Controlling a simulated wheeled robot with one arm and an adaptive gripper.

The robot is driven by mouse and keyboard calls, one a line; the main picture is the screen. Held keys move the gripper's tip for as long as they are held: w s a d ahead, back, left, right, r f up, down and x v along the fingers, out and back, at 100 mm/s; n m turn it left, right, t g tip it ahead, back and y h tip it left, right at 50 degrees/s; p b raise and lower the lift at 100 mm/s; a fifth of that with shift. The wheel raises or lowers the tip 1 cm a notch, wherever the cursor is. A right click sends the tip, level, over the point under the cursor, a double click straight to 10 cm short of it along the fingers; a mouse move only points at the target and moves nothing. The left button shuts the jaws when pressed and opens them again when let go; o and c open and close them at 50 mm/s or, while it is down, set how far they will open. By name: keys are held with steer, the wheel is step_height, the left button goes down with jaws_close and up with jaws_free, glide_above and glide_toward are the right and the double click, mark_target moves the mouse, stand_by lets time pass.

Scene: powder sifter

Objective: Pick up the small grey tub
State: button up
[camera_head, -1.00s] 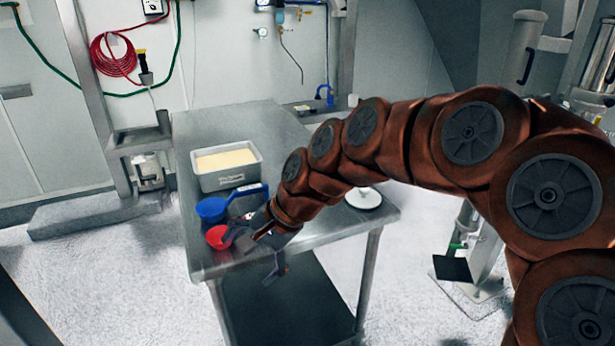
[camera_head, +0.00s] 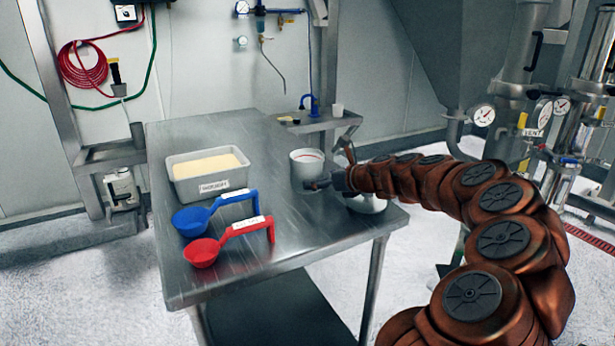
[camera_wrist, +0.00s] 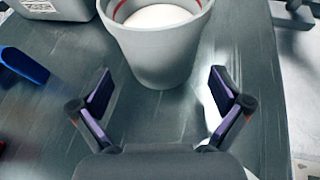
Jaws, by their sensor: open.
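The small grey tub (camera_head: 306,172) stands upright on the metal table, right of the cream-filled tray in the head view. In the wrist view the tub (camera_wrist: 160,55) is just ahead, with a red line inside its rim and white contents. My gripper (camera_wrist: 160,92) is open and empty, its two fingertips apart on either side of the tub's near, lower part, not visibly touching it. In the head view my gripper (camera_head: 325,184) is small and partly hidden by my arm, close at the tub's right front.
A grey tray (camera_head: 208,185) of cream powder stands at the left back of the table (camera_head: 300,240). A blue scoop (camera_head: 192,220) and a red scoop (camera_head: 202,253) lie in front of it. A round pale object (camera_head: 366,203) sits below my arm. The table's front right is clear.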

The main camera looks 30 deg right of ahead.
mark_target(307, 169)
steer(key=shift+b+x, duration=0.3)
steer(key=shift+x, duration=2.8)
steer(key=shift+r, duration=0.1)
steer(key=c, duration=1.1)
steer(key=shift+r+p, duration=0.45)
steer(key=shift+r, duration=1.5)
steer(key=shift+s+a, duration=0.3)
steer(key=shift+s, duration=0.35)
steer(key=s+a, duration=0.2)
steer(key=s, duration=0.2)
steer(key=s+a, duration=0.2)
steer(key=s, duration=0.2)
steer(key=s+a+r, duration=0.1)
steer(key=s+a, duration=0.1)
steer(key=s, duration=0.3)
steer(key=shift+a, duration=0.3)
